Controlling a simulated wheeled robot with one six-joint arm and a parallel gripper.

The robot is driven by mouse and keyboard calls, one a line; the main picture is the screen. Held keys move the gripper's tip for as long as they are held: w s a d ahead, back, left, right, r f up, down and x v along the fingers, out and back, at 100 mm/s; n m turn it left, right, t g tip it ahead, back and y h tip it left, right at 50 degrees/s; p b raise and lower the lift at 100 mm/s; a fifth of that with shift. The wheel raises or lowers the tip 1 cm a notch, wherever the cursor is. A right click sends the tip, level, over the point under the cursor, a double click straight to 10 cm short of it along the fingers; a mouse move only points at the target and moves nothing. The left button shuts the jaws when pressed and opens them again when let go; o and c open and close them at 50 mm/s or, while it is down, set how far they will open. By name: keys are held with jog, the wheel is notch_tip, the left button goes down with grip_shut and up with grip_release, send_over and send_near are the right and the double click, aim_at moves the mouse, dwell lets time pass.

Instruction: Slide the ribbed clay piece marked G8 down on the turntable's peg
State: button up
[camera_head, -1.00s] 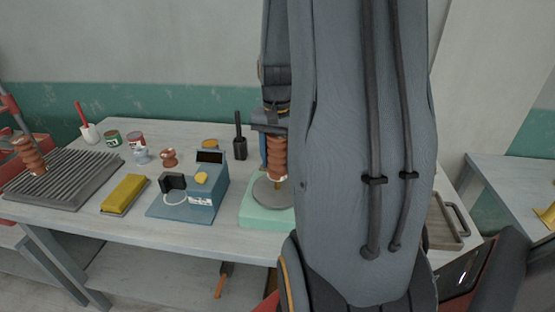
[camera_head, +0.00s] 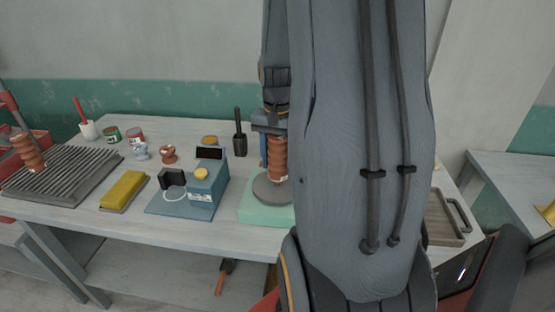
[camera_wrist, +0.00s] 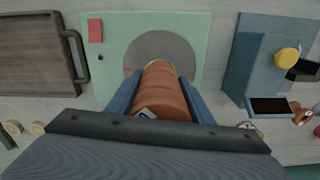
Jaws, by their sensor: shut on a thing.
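The ribbed orange-brown clay piece (camera_head: 277,158) is upright in my gripper (camera_head: 270,130), over the turntable's grey disc (camera_head: 266,190). The disc sits on a pale green base (camera_head: 258,213). In the wrist view the clay piece (camera_wrist: 165,92) lies between the two blue fingers, shut on its sides, and its far end overlaps the middle of the disc (camera_wrist: 180,55). A small light tag shows on its near side, but I cannot read it. The peg is hidden, and I cannot tell whether the piece is around it or just above it.
Left of the turntable stands a blue device (camera_head: 205,185) with a dark screen. Further left are a yellow block (camera_head: 124,190) and a grooved grey board (camera_head: 70,178) bearing another ribbed piece (camera_head: 28,152). A tray (camera_head: 445,218) is at the right. A dark-handled tool (camera_head: 239,140) stands behind.

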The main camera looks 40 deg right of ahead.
aim_at(278, 147)
jog(key=shift+f+b, duration=0.8)
jog(key=shift+f, duration=0.8)
jog(key=o, duration=1.6)
notch_tip(278, 147, up, 8)
jog(key=p, duration=0.6)
jog(key=shift+p, duration=0.3)
jog(key=shift+f, duration=0.1)
